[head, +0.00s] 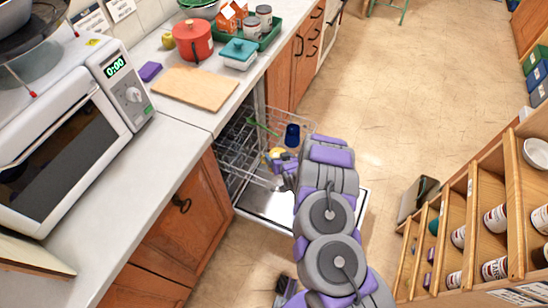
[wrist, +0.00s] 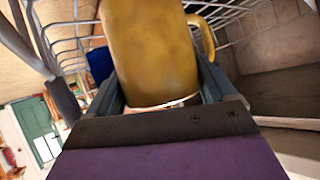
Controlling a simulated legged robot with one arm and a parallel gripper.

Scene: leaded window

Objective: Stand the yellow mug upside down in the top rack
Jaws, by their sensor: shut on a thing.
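The yellow mug (wrist: 150,50) fills the middle of the wrist view, with its handle on the right side. My gripper (wrist: 165,103) is shut on it, one finger on each side. In the head view only a small part of the yellow mug (head: 276,153) shows beside my gripper (head: 281,163), at the open dishwasher. The wire top rack (head: 262,150) is pulled partly out above the lowered door. Wires of the rack (wrist: 235,15) show behind the mug in the wrist view. I cannot tell whether the mug touches the rack.
A blue cup (head: 292,135) stands in the rack close behind the mug. A green utensil (head: 262,126) lies in the rack to the left. The open dishwasher door (head: 268,208) lies below.

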